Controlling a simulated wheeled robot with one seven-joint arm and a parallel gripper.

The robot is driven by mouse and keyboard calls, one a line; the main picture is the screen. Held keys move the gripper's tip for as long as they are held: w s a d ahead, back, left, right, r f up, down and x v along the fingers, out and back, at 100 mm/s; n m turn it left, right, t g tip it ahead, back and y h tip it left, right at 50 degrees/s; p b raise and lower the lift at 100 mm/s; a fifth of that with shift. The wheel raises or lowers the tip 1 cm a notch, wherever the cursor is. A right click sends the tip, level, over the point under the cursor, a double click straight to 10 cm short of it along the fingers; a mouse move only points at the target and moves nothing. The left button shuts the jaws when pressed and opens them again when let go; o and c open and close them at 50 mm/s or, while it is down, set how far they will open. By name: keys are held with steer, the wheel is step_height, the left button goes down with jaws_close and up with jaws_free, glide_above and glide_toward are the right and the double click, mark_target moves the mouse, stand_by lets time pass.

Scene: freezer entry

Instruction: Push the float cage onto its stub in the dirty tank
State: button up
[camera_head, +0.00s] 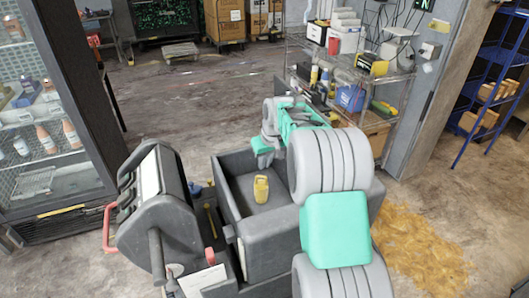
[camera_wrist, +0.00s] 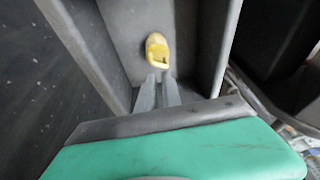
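The yellow float cage (camera_head: 261,189) is inside the open grey dirty tank (camera_head: 228,200) of the floor machine. The wrist view shows the float cage (camera_wrist: 156,45) just beyond my fingertips. My gripper (camera_wrist: 158,78) points into the tank towards the cage. Its two grey fingers lie close together, and I cannot tell whether they are shut or slightly apart. Contact between the fingertips and the cage is unclear. The stub cannot be made out.
The machine's dark upright part (camera_head: 160,205) with a red handle stands left of the tank. A glass-door cabinet (camera_head: 45,130) is at the left. A loaded wire rack (camera_head: 350,65) stands behind. A brown spill (camera_head: 420,245) lies at the right. The floor beyond the machine is mostly clear.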

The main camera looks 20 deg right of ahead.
mark_target(261, 176)
steer(key=shift+a+n, duration=0.1)
steer(key=shift+n, duration=0.3)
jaws_close()
steer(key=shift+b+x, duration=1.35)
steer(key=shift+x, duration=1.6)
steer(key=shift+w, duration=0.1)
steer(key=shift+f+b, duration=0.35)
steer(key=shift+f, duration=0.15)
steer(key=shift+s+r, duration=0.1)
steer(key=shift+s, duration=0.1)
step_height(261, 176, up, 3)
steer(key=shift+w+f+p, duration=0.15)
steer(key=shift+f+p, duration=0.1)
steer(key=shift+p, duration=0.7)
steer(key=b+v, duration=0.1)
steer(key=v, duration=0.6)
steer(key=shift+r+b, duration=0.3)
steer(key=shift+r, duration=0.05)
